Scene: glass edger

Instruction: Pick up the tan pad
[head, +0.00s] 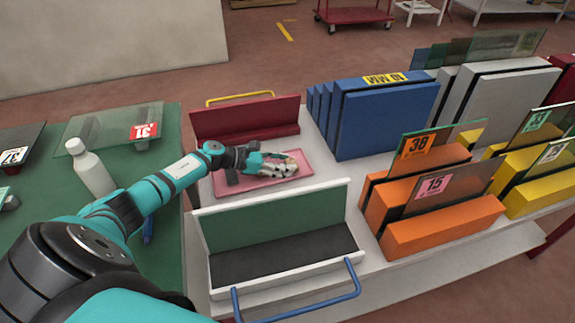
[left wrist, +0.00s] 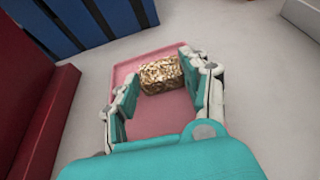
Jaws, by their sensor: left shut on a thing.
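The tan pad (left wrist: 162,74) is a small, rough, mottled gold-brown block. In the left wrist view it sits between the fingertips, over the far part of a pink tray (left wrist: 150,122). In the head view only a bit of the pad (head: 293,158) shows past the fingers. My left gripper (head: 285,168) reaches in from the left, low over the pink tray (head: 235,184), and is shut on the pad. I cannot tell whether the pad still touches the tray. My right gripper is in neither view.
A dark red holder (head: 245,118) stands behind the tray, and a white-and-green holder with a blue handle (head: 285,225) in front. Blue blocks (head: 385,118) and orange racks with glass (head: 440,222) stand to the right. A white bottle (head: 90,168) stands on the green table.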

